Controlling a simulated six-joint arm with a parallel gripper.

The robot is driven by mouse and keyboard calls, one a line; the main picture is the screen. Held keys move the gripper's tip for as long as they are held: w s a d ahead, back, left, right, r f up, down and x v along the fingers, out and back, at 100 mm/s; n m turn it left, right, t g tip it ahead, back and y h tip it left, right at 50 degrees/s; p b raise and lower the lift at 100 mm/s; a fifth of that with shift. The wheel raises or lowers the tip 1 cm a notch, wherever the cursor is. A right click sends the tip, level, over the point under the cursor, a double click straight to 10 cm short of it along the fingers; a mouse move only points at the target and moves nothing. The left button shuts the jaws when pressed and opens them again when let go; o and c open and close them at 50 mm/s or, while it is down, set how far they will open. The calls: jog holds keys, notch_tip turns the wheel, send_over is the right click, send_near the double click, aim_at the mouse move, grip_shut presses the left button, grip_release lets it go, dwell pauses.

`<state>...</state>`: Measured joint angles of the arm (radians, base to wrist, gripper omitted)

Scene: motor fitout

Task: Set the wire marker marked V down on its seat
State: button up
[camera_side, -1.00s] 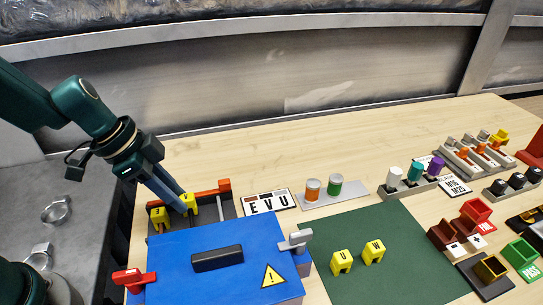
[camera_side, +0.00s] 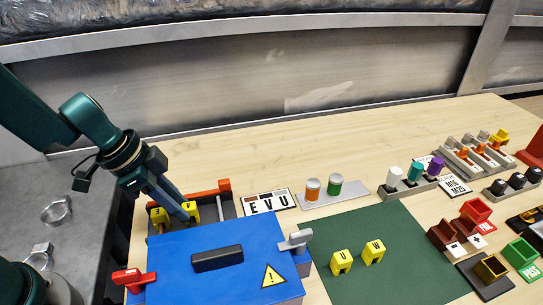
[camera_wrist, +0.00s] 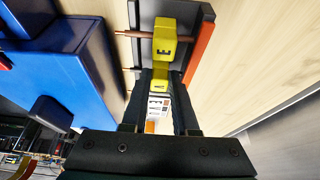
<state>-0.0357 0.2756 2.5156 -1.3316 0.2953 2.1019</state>
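The yellow wire marker V (camera_side: 193,211) is at my gripper's fingertips, over the dark open box (camera_side: 229,207) behind the blue cover. My gripper (camera_side: 184,214) points down and appears shut on it; the fingers (camera_wrist: 161,78) flank a yellow block in the wrist view. A second yellow marker (camera_side: 158,218) sits to the left in the box; a yellow marker lettered E (camera_wrist: 163,45) shows just beyond the fingertips in the wrist view. The blue cover and fingers hide V's lower end and seat, so I cannot tell whether it touches.
The blue cover (camera_side: 172,262) with its black handle stands directly in front. A red bar (camera_side: 205,191) runs along the box's back edge. Markers U (camera_side: 341,262) and W (camera_side: 373,252) stand on the green mat (camera_side: 400,285).

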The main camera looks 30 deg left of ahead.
jog(key=o, duration=0.4)
jog(key=shift+w+a+r, duration=0.1)
jog(key=shift+a+r, duration=0.1)
jog(key=shift+r, duration=0.6)
jog(key=shift+s+a+r, duration=0.2)
jog(key=shift+s+r, duration=0.15)
jog(key=shift+r, duration=0.1)
jog(key=shift+v, duration=0.8)
jog(key=shift+s+a+r, duration=0.1)
jog(key=shift+s+r, duration=0.15)
jog(key=shift+r, duration=0.1)
